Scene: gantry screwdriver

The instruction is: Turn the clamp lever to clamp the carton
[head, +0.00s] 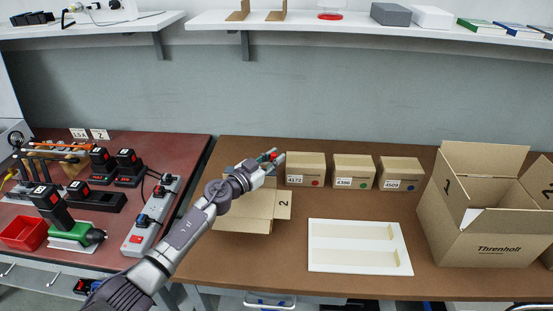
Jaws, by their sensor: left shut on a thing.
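My left gripper (268,160) is over the back edge of an open carton marked 2 (262,204) on the brown bench. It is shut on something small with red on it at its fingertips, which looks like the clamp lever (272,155). The lever is mostly hidden by the fingers, and its angle cannot be told. My left arm covers the carton's left part, and I cannot make out the clamp itself. My right gripper is not in view.
Small boxes (305,170) stand in a row just right of the gripper. A white tray (315,266) lies in front, and a large open carton (490,240) stands at right. A power strip (150,218), tools and a red bin (22,233) occupy the left table. A shelf (345,27) runs above.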

